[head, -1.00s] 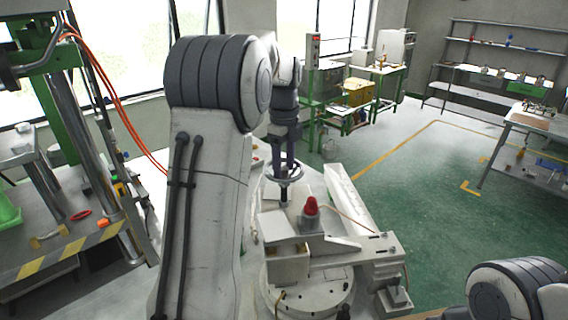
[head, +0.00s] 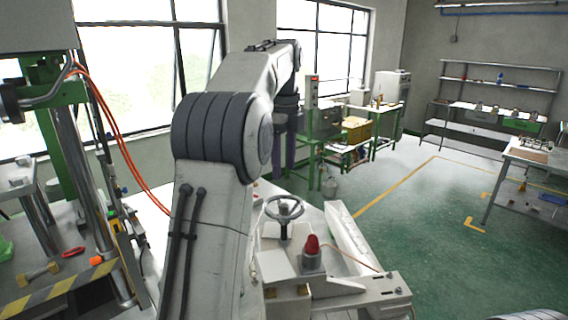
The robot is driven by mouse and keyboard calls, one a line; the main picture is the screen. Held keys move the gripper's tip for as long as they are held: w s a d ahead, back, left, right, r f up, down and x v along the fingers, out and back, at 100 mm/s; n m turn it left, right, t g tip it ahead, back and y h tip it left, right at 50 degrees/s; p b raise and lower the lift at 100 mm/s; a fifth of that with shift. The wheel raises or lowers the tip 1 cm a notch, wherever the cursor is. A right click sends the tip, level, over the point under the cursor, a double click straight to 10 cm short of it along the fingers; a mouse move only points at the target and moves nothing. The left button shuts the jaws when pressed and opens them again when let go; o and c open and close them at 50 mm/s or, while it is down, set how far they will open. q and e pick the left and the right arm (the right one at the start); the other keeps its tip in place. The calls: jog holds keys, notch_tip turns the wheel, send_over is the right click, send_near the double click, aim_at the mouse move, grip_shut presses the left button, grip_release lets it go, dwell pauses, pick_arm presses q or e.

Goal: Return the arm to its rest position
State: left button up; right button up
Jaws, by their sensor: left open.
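My left arm rises through the middle of the head view and bends over toward the back. My left gripper (head: 284,172) points downward with its dark fingers apart and nothing between them. It is above and behind the grey handwheel (head: 285,208), apart from it in the picture. The handwheel sits on an upright post on the white machine (head: 345,297).
A red knob (head: 312,244) stands on the machine beside the handwheel. A green press frame with orange hoses (head: 118,125) is at the left. Green workbenches (head: 385,112) stand at the back, and a grey table (head: 530,152) at the right.

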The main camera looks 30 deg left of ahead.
dwell(0.3)
pick_arm(q)
jog(key=s+d+f+n+b, duration=0.25)
jog(key=d+f+b, duration=0.25)
jog(key=d+f, duration=0.4)
jog(key=s+d+f+n+b, duration=0.2)
jog(key=s+d+f+b, duration=0.2)
jog(key=d+f, duration=0.5)
jog(key=s+d+f+n+b, duration=0.3)
jog(key=s+d+f+b, duration=0.1)
jog(key=s+f, duration=0.5)
jog(key=s+d+f+n+h+b, duration=0.1)
jog(key=s+d+f+n+b, duration=0.2)
jog(key=s+f, duration=0.6)
jog(key=s+d+b, duration=0.1)
jog(key=s+d, duration=0.1)
jog(key=s, duration=0.1)
jog(key=shift+s+d+f+b, duration=0.3)
jog(key=shift+d+f, duration=0.05)
jog(key=shift+d, duration=0.05)
jog(key=shift+n, duration=0.25)
